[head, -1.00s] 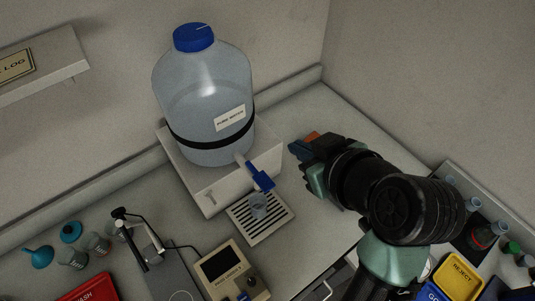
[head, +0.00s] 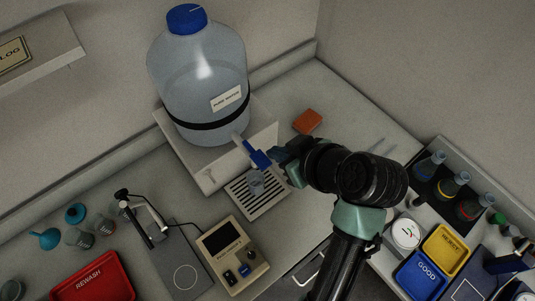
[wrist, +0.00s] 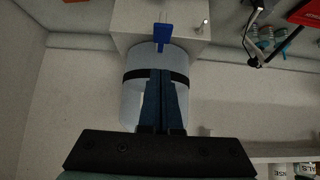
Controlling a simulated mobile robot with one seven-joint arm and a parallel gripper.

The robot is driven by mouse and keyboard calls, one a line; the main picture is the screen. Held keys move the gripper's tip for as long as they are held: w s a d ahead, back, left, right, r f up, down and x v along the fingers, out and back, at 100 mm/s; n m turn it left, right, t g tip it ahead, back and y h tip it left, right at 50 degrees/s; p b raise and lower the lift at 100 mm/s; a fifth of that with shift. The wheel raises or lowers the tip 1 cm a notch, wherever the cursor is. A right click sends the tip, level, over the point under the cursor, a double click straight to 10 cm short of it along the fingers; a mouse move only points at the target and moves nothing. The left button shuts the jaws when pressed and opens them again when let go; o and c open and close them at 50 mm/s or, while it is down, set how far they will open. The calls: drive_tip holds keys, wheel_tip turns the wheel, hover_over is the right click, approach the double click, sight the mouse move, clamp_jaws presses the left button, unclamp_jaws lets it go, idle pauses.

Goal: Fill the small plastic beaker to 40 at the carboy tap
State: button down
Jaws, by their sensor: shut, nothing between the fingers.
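The small clear plastic beaker (head: 256,184) stands upright on the slatted drip tray (head: 272,203), below the carboy's tap. I cannot read its marks or tell a water level. The large clear carboy (head: 201,88) with a blue cap stands on a white block, with water in it. Its blue tap lever (head: 257,156) points out and down over the beaker; it also shows in the wrist view (wrist: 163,38). My gripper (head: 274,154) is shut and empty, just right of the lever; contact cannot be told. In the wrist view, its closed fingers (wrist: 160,74) lie before the carboy.
An orange block (head: 307,121) lies on the counter behind my arm. A balance-like device (head: 231,253) and a stand (head: 148,225) are at the front left, near a red rewash tray (head: 93,278). Bottles and blue and yellow bins (head: 447,248) are at the right.

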sight(259, 157)
drive_tip(key=w+f, duration=0.1)
drive_tip(key=f, duration=0.1)
drive_tip(key=a+f+p, duration=0.1)
drive_tip(key=f, duration=0.1)
drive_tip(key=w+a+f+p, duration=0.1)
drive_tip(key=f, duration=0.1)
drive_tip(key=shift+w, duration=0.35)
drive_tip(key=shift+f, duration=0.7)
